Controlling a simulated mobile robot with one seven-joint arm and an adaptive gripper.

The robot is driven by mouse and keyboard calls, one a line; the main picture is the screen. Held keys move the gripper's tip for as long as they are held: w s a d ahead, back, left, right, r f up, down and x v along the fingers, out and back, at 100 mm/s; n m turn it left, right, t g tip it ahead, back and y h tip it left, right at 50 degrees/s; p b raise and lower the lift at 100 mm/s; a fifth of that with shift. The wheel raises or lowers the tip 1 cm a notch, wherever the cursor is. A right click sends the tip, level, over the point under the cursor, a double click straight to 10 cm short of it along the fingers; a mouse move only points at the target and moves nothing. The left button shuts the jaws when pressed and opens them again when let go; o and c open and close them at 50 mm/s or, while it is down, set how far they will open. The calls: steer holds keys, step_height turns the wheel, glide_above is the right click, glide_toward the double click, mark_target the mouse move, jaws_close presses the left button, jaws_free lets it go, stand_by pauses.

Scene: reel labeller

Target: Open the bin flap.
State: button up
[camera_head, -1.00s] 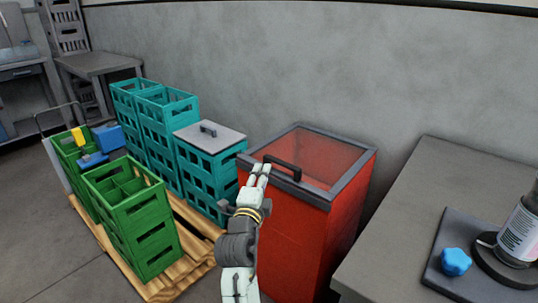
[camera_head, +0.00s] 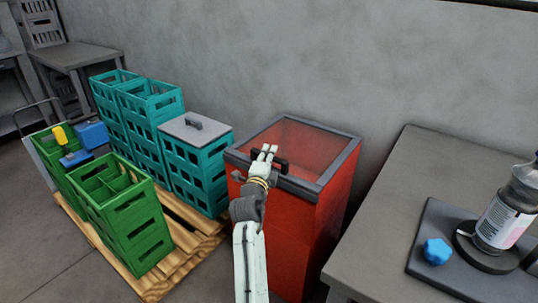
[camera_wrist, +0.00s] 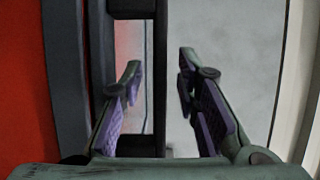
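The red bin (camera_head: 325,225) stands against the wall, with a grey-framed translucent red flap (camera_head: 305,145) lying shut on top. A dark bar handle (camera_head: 284,166) sits on the flap's front edge; my gripper hides part of it in the head view. My gripper (camera_head: 269,150) is at the handle. In the wrist view, my gripper (camera_wrist: 160,62) is open, with its two fingers apart on either side of the handle bar (camera_wrist: 161,75). The left finger shows in the gap between bar and flap frame. A gap shows between the bar and the right finger.
Teal crates (camera_head: 195,170), the front stack topped by a grey lid with a handle (camera_head: 195,128), stand left of the bin. Green crates (camera_head: 125,215) share the wooden pallet (camera_head: 185,255). A grey table (camera_head: 390,220) at right holds a dark plate (camera_head: 430,270), a blue knob (camera_head: 437,251) and a bottle (camera_head: 505,215).

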steer(key=shift+c, duration=0.5)
jaws_close()
stand_by(0.5)
